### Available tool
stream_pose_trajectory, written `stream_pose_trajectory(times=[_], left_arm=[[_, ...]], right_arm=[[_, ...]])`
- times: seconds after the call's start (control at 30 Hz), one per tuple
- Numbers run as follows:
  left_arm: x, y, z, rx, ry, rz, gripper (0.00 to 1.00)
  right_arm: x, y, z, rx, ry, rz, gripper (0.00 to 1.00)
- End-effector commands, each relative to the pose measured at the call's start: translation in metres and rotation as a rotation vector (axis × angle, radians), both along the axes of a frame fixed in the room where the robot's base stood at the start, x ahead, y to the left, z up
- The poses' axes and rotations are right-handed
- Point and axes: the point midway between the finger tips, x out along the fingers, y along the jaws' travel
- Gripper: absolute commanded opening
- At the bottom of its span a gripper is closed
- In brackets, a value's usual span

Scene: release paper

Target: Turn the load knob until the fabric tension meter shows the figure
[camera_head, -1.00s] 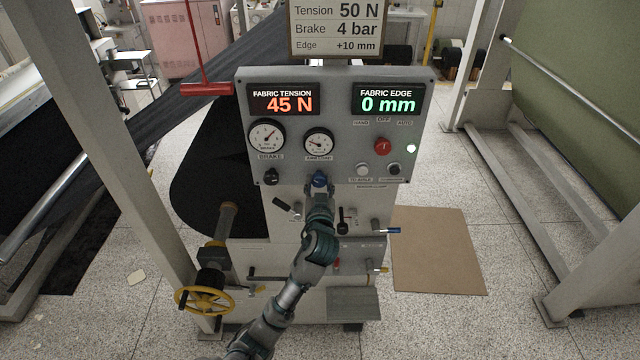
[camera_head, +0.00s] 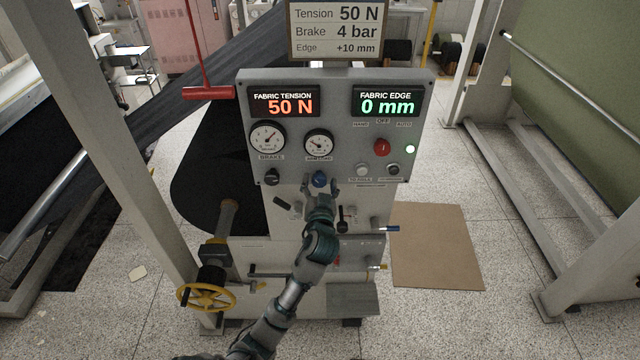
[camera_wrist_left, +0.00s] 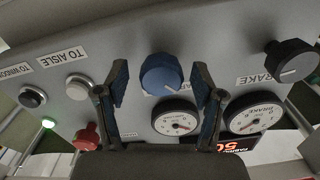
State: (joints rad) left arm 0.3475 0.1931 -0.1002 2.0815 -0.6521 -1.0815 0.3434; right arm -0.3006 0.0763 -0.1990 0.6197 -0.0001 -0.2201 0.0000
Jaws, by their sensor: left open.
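The blue load knob (camera_head: 319,179) sits on the grey panel under the right-hand gauge; it also shows in the left wrist view (camera_wrist_left: 160,72). The fabric tension meter (camera_head: 284,102) reads 50 N in orange. The sign above (camera_head: 336,29) lists tension 50 N, brake 4 bar and edge +10 mm. My left gripper (camera_wrist_left: 160,76) is open, with one finger on each side of the blue knob and visible gaps between. In the head view my left gripper (camera_head: 321,190) is just below the knob, its fingers small and partly hidden.
A black brake knob (camera_head: 271,176) is left of the blue knob. A red knob (camera_head: 382,147) and two push buttons (camera_head: 363,170) are to the right. The fabric edge meter (camera_head: 387,101) reads 0 mm. Levers (camera_head: 343,220) protrude below the panel. A yellow handwheel (camera_head: 207,297) stands lower left.

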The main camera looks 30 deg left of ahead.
Motion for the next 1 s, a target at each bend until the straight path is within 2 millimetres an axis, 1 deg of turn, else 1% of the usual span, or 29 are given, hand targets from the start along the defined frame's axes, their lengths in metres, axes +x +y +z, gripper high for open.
stream_pose_trajectory(times=[0.13,0.23,0.5,0.6,0.7,0.83,1.0], left_arm=[[-0.004,-0.002,0.0,0.0,0.0,-0.001,0.68],[-0.014,-0.01,-0.001,-0.003,0.0,-0.003,0.68],[-0.065,-0.041,-0.002,-0.003,0.001,-0.002,0.68],[-0.08,-0.05,-0.002,-0.003,0.003,-0.002,0.68],[-0.091,-0.057,-0.003,-0.002,0.003,-0.001,0.68],[-0.098,-0.062,-0.002,-0.002,0.003,0.0,0.68],[-0.1,-0.062,-0.002,-0.001,0.003,0.001,0.68]], right_arm=[[0.001,-0.003,0.0,-0.003,-0.002,0.003,0.68],[0.0,-0.003,0.0,-0.003,-0.002,0.003,0.68],[0.0,-0.003,0.0,-0.003,-0.002,0.002,0.68],[0.0,-0.003,0.0,-0.003,-0.002,0.002,0.68],[0.001,-0.003,0.0,-0.003,-0.001,0.002,0.68],[0.001,-0.003,0.0,-0.003,-0.001,0.002,0.68],[0.001,-0.003,0.0,-0.003,-0.001,0.002,0.68]])
